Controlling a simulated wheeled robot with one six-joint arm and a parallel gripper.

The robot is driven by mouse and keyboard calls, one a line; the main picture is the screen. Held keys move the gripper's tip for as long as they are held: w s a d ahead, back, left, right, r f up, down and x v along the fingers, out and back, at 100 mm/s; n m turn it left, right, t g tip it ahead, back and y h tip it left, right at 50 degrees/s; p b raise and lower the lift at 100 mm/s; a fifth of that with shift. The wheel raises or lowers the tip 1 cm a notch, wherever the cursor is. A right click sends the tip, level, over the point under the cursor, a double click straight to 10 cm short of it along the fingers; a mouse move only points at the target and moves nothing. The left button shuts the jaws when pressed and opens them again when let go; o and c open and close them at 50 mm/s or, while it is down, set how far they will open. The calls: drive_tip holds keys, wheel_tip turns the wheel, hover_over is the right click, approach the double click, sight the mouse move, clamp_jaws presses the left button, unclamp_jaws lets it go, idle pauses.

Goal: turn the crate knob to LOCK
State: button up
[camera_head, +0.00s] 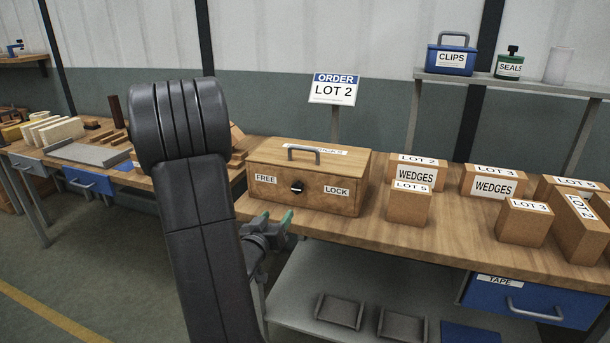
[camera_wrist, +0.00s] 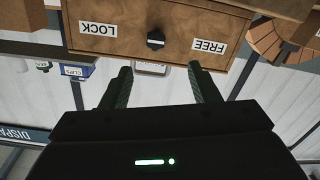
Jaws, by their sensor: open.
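The wooden crate (camera_head: 300,206) stands on the workbench with a grey handle on its lid. Its front carries a FREE label (camera_head: 266,178) on the left, a LOCK label (camera_head: 337,191) on the right, and a small black knob (camera_head: 297,187) between them. In the wrist view the crate front (camera_wrist: 185,42) appears upside down, with the knob (camera_wrist: 155,40) between the labels. My gripper (camera_head: 282,222) is open and empty, below and in front of the crate. In the wrist view its two fingers (camera_wrist: 164,78) are apart, short of the knob.
Boxes labelled WEDGES (camera_head: 416,173) and other LOT boxes (camera_head: 523,221) stand right of the crate. An ORDER LOT 2 sign (camera_head: 334,89) rises behind it. A blue TAPE drawer (camera_head: 530,302) is below the bench top. The space before the knob looks clear.

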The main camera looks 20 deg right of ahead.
sight(296, 190)
drive_tip(key=x, duration=0.4)
drive_tip(key=p+x, duration=0.1)
drive_tip(key=x, duration=0.9)
drive_tip(key=shift+s+d+r+p, duration=0.1)
drive_tip(key=shift+d+r+p, duration=0.2)
drive_tip(key=c, duration=1)
drive_tip(key=shift+o, duration=0.2)
